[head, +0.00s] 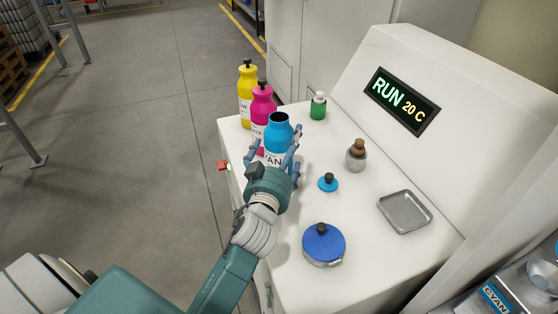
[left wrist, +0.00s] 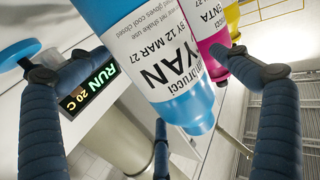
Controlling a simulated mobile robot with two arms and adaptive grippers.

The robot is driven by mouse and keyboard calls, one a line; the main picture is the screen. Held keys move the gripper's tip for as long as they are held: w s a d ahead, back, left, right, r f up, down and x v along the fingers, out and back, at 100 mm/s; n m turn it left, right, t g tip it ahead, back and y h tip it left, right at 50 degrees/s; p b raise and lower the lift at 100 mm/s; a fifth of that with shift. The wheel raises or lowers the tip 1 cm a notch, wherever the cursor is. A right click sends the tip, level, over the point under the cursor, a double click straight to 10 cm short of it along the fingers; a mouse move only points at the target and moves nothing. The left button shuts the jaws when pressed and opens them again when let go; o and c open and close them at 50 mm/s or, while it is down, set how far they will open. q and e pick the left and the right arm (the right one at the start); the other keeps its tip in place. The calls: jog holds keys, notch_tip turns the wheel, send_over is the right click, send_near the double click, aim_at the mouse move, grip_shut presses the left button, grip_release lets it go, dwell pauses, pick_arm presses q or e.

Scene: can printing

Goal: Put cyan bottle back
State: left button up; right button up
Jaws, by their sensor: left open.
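The cyan bottle (head: 278,133) stands upright on the white worktop with a dark, open mouth. A cyan cap with a black tip (head: 328,183) lies apart on the worktop, to its right. My left gripper (head: 273,152) is open, with its blue fingers on both sides of the bottle. In the left wrist view the bottle (left wrist: 165,60) fills the space between the spread fingers; I cannot tell whether they touch it. The magenta bottle (head: 263,101) and the yellow bottle (head: 247,83) stand in a row behind it, both capped. My right gripper is not in view.
A green-and-white bottle (head: 318,107), a brown-topped jar (head: 356,156), a blue lidded pot (head: 324,243) and a metal tray (head: 405,212) stand on the worktop. A display (head: 402,101) reads RUN 20 C. A red piece (head: 223,166) sticks out at the left edge.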

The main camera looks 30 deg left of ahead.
pick_arm(q)
jog(key=b+v, duration=0.2)
jog(key=v, duration=0.9)
jog(key=shift+s+b, duration=0.3)
jog(key=shift+b, duration=0.1)
jog(key=shift+f, duration=0.15)
